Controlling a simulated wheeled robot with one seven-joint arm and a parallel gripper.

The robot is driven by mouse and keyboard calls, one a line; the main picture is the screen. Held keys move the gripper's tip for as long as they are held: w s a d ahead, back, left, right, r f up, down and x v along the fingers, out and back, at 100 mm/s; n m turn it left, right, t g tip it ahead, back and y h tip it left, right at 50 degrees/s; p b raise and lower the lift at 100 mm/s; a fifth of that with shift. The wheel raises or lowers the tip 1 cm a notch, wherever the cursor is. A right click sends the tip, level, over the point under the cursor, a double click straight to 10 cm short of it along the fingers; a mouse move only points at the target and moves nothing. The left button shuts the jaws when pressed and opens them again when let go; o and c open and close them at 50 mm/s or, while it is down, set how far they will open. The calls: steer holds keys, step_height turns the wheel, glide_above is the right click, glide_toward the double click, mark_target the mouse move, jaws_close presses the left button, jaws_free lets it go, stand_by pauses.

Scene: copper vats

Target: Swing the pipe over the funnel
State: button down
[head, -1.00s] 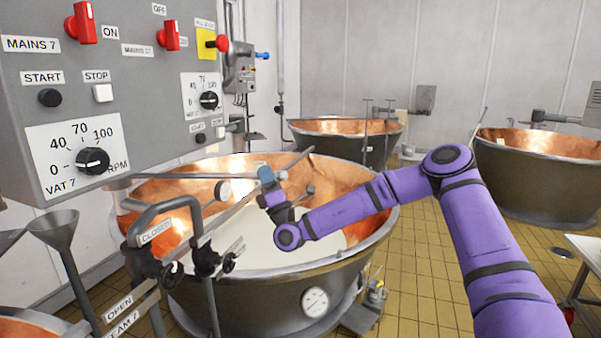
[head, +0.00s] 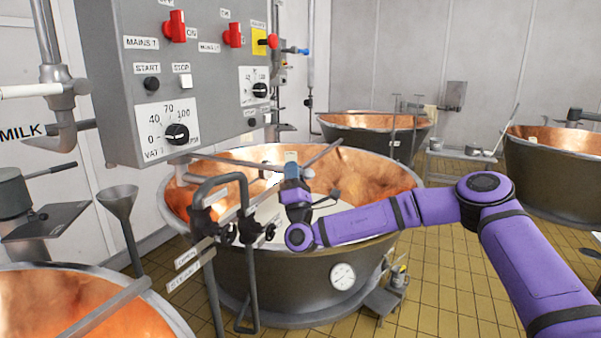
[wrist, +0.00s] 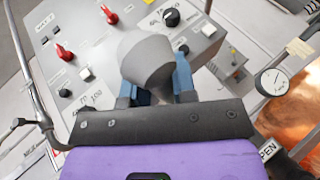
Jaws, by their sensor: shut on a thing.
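The funnel (head: 118,205) is grey and stands upright at the left of the large copper vat (head: 345,300). A thin grey pipe (head: 225,161) runs level from under the control panel across the vat toward my gripper (head: 290,172). My gripper is over the vat, well right of the funnel. In the wrist view, my gripper (wrist: 155,85) is shut on a grey rounded piece (wrist: 150,58) between its blue fingers. This looks like the pipe's end, but its join to the pipe is hidden.
A control panel (head: 205,65) with red switches hangs close above the vat's left side. Bent grey pipework with black valve handles (head: 250,230) stands before the vat. A milk pipe elbow (head: 62,135) is at upper left. Yellow tiled floor (head: 450,285) is clear at right.

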stand_by(0.3)
steer(key=c, duration=0.9)
jaws_free()
steer(key=v, duration=1)
steer(key=shift+s+f, duration=0.2)
steer(key=shift+f, duration=0.1)
